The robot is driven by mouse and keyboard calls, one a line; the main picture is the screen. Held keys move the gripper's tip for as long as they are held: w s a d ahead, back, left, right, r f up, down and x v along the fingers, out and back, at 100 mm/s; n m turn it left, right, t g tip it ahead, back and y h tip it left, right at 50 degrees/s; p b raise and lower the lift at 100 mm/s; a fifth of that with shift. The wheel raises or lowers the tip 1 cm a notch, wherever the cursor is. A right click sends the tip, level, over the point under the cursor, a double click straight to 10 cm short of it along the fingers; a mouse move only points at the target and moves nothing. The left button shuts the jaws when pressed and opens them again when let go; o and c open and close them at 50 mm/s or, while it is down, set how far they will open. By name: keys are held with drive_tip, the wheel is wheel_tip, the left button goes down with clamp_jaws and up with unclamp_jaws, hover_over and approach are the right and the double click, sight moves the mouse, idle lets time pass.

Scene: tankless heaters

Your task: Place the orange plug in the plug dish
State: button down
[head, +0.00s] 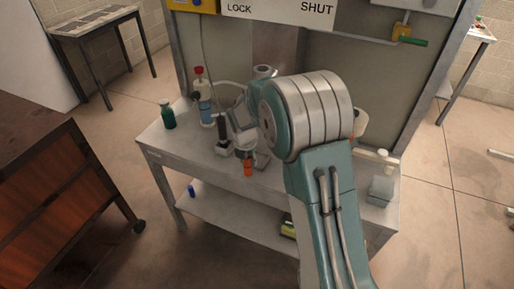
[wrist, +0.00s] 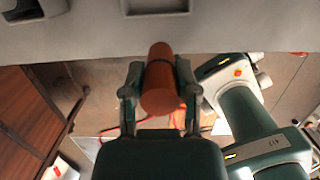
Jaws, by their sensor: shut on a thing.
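The orange plug (head: 248,169) is held between the fingers of my gripper (head: 246,158), above the front part of the grey workbench in the head view. In the wrist view the plug (wrist: 160,80) is a reddish-orange cylinder clamped between both fingers of my gripper (wrist: 159,76). A small grey square dish, seemingly the plug dish (head: 262,161), lies on the bench just beside and behind the plug. Its near rim (wrist: 157,14) shows at the top of the wrist view, beyond the plug's end. Most of the dish is hidden or cut off.
A black upright item (head: 222,129) stands close left of my gripper. A green bottle (head: 167,115) and a blue bottle with a red top (head: 205,105) stand further left. A grey box (head: 381,188) is at the bench's right. The bench's front-left top (head: 185,151) is clear.

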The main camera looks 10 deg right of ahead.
drive_tip(key=w+d, duration=0.2)
drive_tip(key=w, duration=0.1)
drive_tip(key=shift+d, duration=0.15)
drive_tip(key=shift+w+d, duration=0.25)
drive_tip(key=shift+w, duration=0.3)
drive_tip(key=shift+w+d+f, duration=0.3)
drive_tip(key=shift+w+d, duration=0.05)
drive_tip(key=shift+w, duration=0.25)
drive_tip(key=shift+w+d+f, duration=0.25)
drive_tip(key=shift+w+d, duration=0.1)
drive_tip(key=shift+w, duration=0.2)
drive_tip(key=shift+d+f, duration=0.2)
drive_tip(key=shift+f, duration=0.05)
drive_tip(key=shift+f, duration=0.1)
drive_tip(key=shift+c, duration=1.8)
unclamp_jaws()
drive_tip(key=shift+a, duration=0.1)
